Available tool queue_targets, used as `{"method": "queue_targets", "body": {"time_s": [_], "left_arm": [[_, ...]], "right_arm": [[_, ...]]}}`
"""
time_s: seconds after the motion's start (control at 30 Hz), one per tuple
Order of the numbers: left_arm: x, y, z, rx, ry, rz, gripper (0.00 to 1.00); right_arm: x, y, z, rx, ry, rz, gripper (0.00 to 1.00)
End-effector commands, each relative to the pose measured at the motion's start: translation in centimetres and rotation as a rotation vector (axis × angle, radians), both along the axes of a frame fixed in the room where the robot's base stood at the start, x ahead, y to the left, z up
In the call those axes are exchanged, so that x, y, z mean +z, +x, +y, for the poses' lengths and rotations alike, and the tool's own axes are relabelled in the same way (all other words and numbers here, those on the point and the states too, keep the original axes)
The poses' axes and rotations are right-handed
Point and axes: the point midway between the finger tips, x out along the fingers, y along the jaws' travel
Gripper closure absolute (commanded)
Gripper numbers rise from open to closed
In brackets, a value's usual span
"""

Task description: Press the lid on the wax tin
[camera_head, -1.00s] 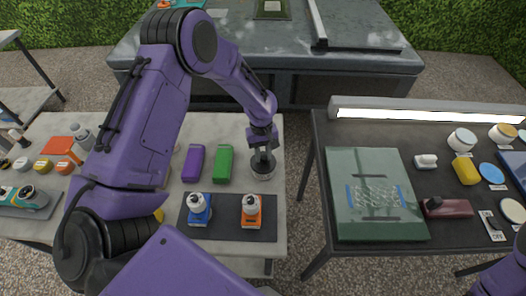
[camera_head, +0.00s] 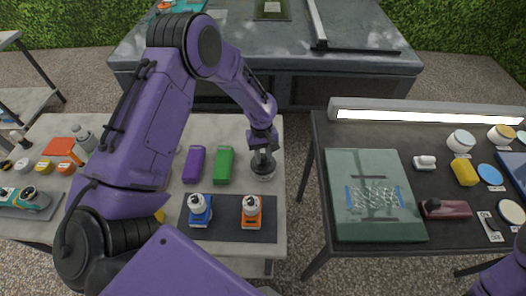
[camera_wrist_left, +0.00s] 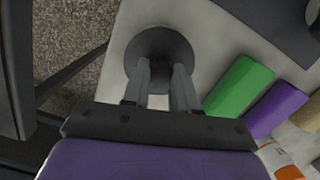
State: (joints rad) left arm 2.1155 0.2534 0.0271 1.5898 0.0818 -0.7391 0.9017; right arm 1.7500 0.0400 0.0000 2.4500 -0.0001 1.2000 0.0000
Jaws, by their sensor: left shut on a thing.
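A round, dark grey, tin-like thing (camera_head: 263,174) stands on the pale left table near its right edge. In the left wrist view it shows as a dark disc (camera_wrist_left: 160,42). I cannot tell from these frames where a lid ends and a tin begins. My left gripper (camera_head: 263,159) points down onto its top. In the wrist view the two fingertips (camera_wrist_left: 162,72) reach over the disc's near part, shut on it or on a raised part of it. The exact contact is hidden. My right gripper is not in view; only a piece of that arm shows at lower right.
Purple (camera_head: 194,164) and green (camera_head: 224,165) blocks lie left of the gripper.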

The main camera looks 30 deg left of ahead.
Motion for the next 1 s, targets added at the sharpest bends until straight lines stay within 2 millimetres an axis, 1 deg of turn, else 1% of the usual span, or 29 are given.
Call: {"method": "queue_targets", "body": {"time_s": [0.1,0.43,0.47,0.5,0.53,0.57,0.77,0.8,0.83,0.87,1.0], "left_arm": [[0.07,0.01,0.01,0.0,0.001,0.001,1.0],[-0.02,0.0,0.01,0.0,0.001,0.001,1.0],[-0.02,0.0,0.01,0.0,0.001,0.001,0.69],[-0.02,0.0,0.01,0.0,0.001,0.001,0.56],[-0.02,0.0,0.01,0.0,0.001,0.001,0.46],[-0.02,0.0,0.01,0.0,0.001,0.001,0.43],[-0.02,-0.01,0.0,0.0,0.001,0.001,0.43],[-0.02,-0.01,0.0,0.0,0.001,0.001,0.3],[-0.02,-0.01,0.0,0.0,0.001,0.001,0.2],[-0.02,-0.01,0.0,0.0,0.001,0.001,0.17],[-0.02,-0.01,0.0,0.0,0.001,0.001,0.17]], "right_arm": [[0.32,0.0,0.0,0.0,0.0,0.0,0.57],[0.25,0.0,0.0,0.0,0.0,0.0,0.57],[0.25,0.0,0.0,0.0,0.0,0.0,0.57],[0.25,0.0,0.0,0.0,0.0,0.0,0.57],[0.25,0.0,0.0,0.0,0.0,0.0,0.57],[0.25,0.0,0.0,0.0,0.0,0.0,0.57],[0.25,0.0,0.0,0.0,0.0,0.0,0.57],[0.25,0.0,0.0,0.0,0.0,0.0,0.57],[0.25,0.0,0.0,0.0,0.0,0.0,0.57],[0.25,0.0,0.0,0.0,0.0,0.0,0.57],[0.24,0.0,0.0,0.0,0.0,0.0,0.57]]}}
